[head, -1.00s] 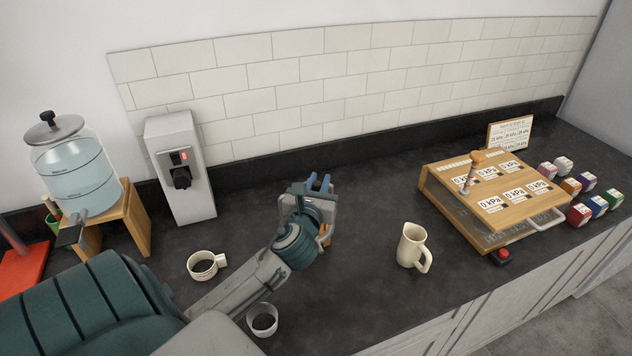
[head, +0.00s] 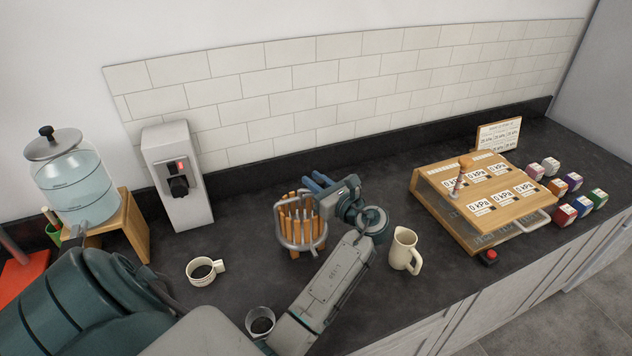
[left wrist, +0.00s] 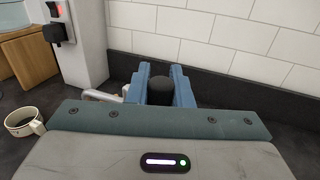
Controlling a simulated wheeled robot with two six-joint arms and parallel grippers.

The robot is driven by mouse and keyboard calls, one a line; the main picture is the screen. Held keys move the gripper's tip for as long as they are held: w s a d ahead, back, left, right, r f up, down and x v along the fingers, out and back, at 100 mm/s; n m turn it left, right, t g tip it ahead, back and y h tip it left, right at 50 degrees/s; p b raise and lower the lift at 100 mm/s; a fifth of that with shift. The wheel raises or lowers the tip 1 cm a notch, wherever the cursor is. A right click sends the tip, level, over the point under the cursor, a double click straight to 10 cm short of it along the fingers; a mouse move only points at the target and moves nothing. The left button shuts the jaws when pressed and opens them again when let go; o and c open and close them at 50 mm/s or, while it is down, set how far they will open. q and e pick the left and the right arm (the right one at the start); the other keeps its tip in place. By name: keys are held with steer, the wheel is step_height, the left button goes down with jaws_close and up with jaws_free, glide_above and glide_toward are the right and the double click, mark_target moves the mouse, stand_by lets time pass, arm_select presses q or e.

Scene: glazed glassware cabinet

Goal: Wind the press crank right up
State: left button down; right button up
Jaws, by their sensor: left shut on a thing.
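The press (head: 296,222) stands on the dark counter in the head view, a small basket of upright wooden staves with a grey metal frame. My left gripper (head: 313,182) is over the top of the press, with its wrist to the right. In the left wrist view, its blue fingers (left wrist: 166,84) are shut on a black knob (left wrist: 163,80), seemingly the crank's grip. A pale grey bar (left wrist: 102,95) shows just left of the fingers, partly hidden. The rest of the crank is hidden by my gripper. My right gripper is not in view.
A cream jug (head: 405,249) stands close to the right of my left forearm. A cream mug (head: 204,270) and a small cup (head: 260,321) stand to its left.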

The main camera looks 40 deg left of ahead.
arm_select(q)
steer(key=n+g, duration=0.2)
steer(key=g, duration=0.1)
steer(key=a+n+g, duration=0.1)
steer(key=g, duration=0.1)
steer(key=shift+w+r, duration=0.1)
steer(key=shift+w, duration=0.25)
steer(key=shift+a+n+g+h, duration=0.3)
steer(key=shift+n+g, duration=0.5)
steer(key=shift+g, duration=0.35)
steer(key=shift+a+n+g+h, duration=0.2)
steer(key=shift+n+g+h, duration=0.1)
steer(key=shift+n+g, duration=0.7)
steer(key=shift+g, duration=0.25)
steer(key=c, duration=1.3)
jaws_free()
steer(key=b+v, duration=0.4)
steer(key=v, duration=0.6)
steer(key=shift+w+d+b, duration=0.15)
steer(key=shift+d+b, duration=0.15)
steer(key=shift+b, duration=0.05)
